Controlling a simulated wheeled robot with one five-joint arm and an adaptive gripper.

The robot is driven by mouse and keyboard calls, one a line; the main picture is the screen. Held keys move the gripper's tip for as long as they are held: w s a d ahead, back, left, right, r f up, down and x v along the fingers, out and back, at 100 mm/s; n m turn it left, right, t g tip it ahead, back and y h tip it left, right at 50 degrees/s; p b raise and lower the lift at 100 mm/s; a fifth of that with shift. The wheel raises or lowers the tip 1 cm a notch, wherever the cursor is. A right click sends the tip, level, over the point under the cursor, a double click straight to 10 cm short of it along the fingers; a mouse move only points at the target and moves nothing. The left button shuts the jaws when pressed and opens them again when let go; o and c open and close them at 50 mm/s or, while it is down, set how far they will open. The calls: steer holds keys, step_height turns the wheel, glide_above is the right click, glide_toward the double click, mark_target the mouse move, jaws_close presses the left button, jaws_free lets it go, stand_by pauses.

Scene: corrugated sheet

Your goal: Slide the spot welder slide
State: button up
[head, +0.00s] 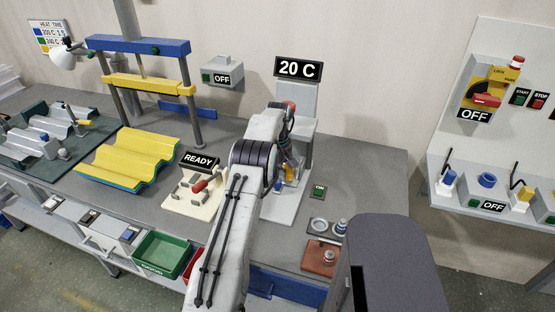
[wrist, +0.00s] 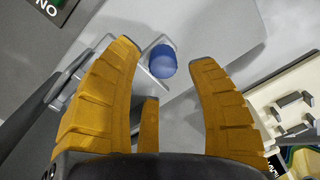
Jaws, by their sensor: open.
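The grey machine under the 20 C display (head: 298,69), which looks like the spot welder, stands on the bench behind my arm. In the wrist view a blue round knob (wrist: 162,61) sits by a clear or metal bracket on a grey plate (wrist: 205,100); it looks like the slide's handle. My gripper (wrist: 165,54) is open, its yellow fingers on either side of the knob's line, with the knob near the fingertips. No finger clearly touches it. In the head view my gripper (head: 289,172) is at the machine's front, largely hidden by my arm.
A cream fixture with a READY sign (head: 199,160) stands close left of my arm. A green ON button (head: 318,193), small metal cups (head: 320,226) and a brown block (head: 320,257) lie to the right. A yellow corrugated sheet (head: 128,155) lies farther left.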

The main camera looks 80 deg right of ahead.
step_height(320, 180, up, 9)
steer(key=shift+r, duration=0.15)
stand_by(0.4)
stand_by(0.7)
